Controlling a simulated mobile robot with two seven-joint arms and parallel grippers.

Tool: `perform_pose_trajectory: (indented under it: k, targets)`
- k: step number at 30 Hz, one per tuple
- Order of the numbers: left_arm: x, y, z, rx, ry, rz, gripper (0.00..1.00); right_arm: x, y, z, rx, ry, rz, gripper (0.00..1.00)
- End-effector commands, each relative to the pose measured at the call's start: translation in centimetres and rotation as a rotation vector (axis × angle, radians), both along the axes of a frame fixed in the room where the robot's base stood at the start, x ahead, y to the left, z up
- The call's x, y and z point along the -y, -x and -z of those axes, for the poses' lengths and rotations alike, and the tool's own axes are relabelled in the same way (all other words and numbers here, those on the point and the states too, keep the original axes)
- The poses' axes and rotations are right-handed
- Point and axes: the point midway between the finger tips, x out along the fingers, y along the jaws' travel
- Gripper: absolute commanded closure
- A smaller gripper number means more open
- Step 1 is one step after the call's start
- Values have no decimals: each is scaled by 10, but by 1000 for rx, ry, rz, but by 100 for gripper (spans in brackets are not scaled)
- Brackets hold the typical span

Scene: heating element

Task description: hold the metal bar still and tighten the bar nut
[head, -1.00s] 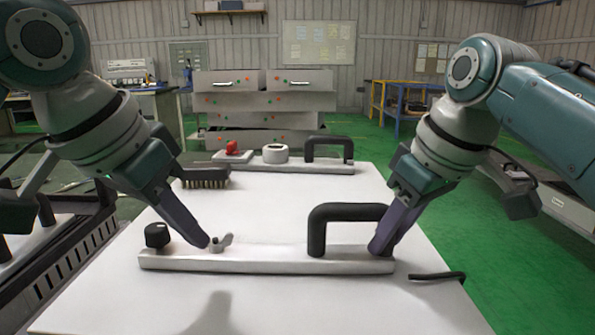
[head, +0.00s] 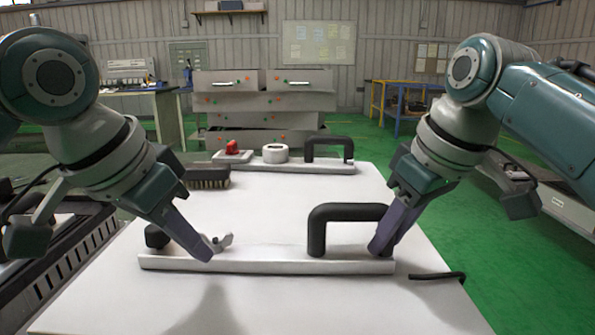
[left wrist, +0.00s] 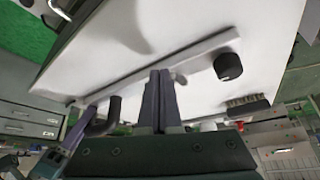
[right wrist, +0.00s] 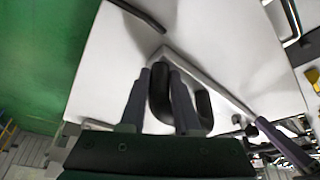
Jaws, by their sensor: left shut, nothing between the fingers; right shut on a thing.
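The pale metal bar (head: 280,266) lies flat across the front of the white table, with a black knob (head: 156,238) at its left end and a black handle (head: 318,232) at its right. The grey bar nut (head: 226,241), winged, sits on the bar near the knob; it shows in the left wrist view (left wrist: 181,78). My left gripper (head: 208,252) is shut and empty, its tips low at the bar beside the nut, partly covering it. My right gripper (head: 377,248) is shut on the handle's right leg at the bar's right end; the fingers flank it in the right wrist view (right wrist: 166,75).
A black bent tool (head: 438,276) lies right of the bar. A brush (head: 207,178) lies farther back on the left. A second bar (head: 300,168) with a red part, a white round part and a black handle lies at the table's back. The middle is clear.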

Motion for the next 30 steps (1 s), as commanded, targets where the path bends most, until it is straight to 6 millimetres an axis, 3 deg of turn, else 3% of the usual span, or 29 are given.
perform_pose_trajectory:
  k: [30]
  targets:
    - [1,-9,0,1,1,0,100,0,0,0,1,0,0,100]
